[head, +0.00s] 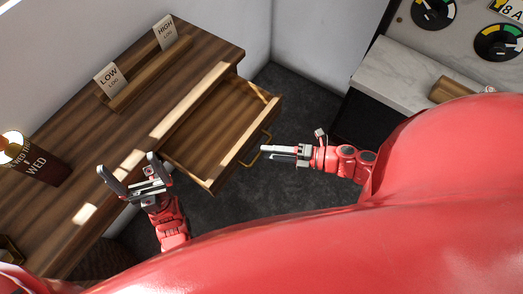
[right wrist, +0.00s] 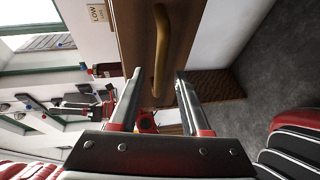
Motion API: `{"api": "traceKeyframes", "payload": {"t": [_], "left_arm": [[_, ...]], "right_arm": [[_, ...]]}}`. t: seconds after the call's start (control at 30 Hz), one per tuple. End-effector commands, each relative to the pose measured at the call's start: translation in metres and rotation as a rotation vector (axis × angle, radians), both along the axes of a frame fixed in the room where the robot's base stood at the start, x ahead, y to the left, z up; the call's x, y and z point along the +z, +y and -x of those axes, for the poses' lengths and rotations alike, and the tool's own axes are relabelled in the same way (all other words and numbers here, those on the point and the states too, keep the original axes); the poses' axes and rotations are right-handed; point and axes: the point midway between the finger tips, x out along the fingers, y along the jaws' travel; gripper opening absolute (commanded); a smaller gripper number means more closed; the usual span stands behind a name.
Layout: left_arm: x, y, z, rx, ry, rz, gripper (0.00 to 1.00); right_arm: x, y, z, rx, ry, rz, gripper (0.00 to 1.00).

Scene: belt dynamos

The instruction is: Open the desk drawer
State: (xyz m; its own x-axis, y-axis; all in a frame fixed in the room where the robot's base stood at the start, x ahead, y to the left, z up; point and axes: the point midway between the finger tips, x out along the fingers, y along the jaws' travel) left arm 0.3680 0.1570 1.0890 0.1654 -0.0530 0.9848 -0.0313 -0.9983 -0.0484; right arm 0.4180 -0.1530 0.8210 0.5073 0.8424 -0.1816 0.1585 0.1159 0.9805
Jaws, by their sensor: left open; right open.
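The desk drawer (head: 222,131) is pulled out of the wooden desk (head: 75,112) in the head view, and its inside looks empty. Its brass handle (head: 257,150) is on the front face, and the handle also shows in the right wrist view (right wrist: 161,45). My right gripper (head: 264,152) is open close to the handle; in the wrist view the handle lies just ahead of the fingertips, nearer the left finger. I cannot tell if they touch. My left gripper (head: 128,172) is open and empty, over the desk's front edge left of the drawer.
A wooden rack (head: 145,80) with LOW and HIGH log cards stands at the back of the desk. A marble-topped counter (head: 405,72) with gauges is at the upper right. Dark carpet (head: 300,100) is free beyond the drawer.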

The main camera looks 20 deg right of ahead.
Motion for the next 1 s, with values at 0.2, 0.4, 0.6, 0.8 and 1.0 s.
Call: {"api": "traceKeyframes", "payload": {"t": [0.2, 0.4, 0.6, 0.8, 1.0], "left_arm": [[-0.007, 0.0, 0.0, 0.0, 0.0, 0.0, 1.0], [0.001, 0.0, 0.0, 0.0, 0.0, 0.0, 1.0], [0.002, 0.0, 0.0, 0.0, 0.0, 0.0, 1.0], [0.002, 0.0, 0.0, 0.0, 0.0, 0.0, 1.0], [0.002, 0.0, 0.0, 0.0, 0.0, 0.0, 1.0]], "right_arm": [[0.011, -0.053, 0.029, -0.012, 0.0, 0.004, 0.47], [0.021, -0.091, 0.053, -0.007, -0.001, 0.001, 0.47], [0.024, -0.112, 0.066, -0.004, -0.001, 0.002, 0.47], [0.025, -0.116, 0.07, 0.0, 0.0, 0.0, 0.47], [0.025, -0.116, 0.07, 0.0, 0.0, 0.0, 0.47]]}}
